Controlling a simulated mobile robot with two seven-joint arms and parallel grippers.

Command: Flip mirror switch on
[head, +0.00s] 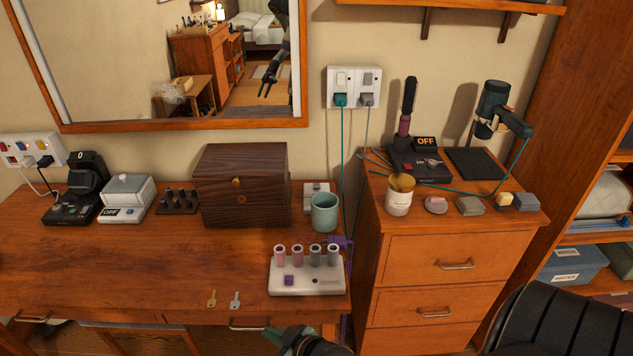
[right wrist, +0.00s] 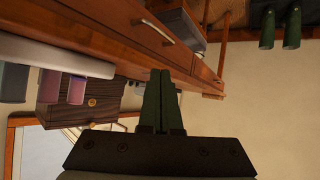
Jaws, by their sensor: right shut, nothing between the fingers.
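The wood-framed mirror (head: 170,60) hangs on the wall and reflects a bedroom and part of my own arm. A white wall plate (head: 353,86) right of the mirror carries two switches with a green and a grey plug below them. A small white box (head: 309,188) sits behind the green mug, partly hidden. I cannot tell which switch belongs to the mirror. My right gripper (head: 291,341) is at the bottom edge of the head view, in front of the desk and well away from the wall plate. Its green fingers (right wrist: 158,100) are together and empty. My left gripper is not in view.
The desk (head: 150,260) holds a dark wooden box (head: 240,190), a green mug (head: 325,212), a white roller stand (head: 305,278) and two keys. Hair tools and a candle jar (head: 399,195) stand on the drawer cabinet (head: 440,265).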

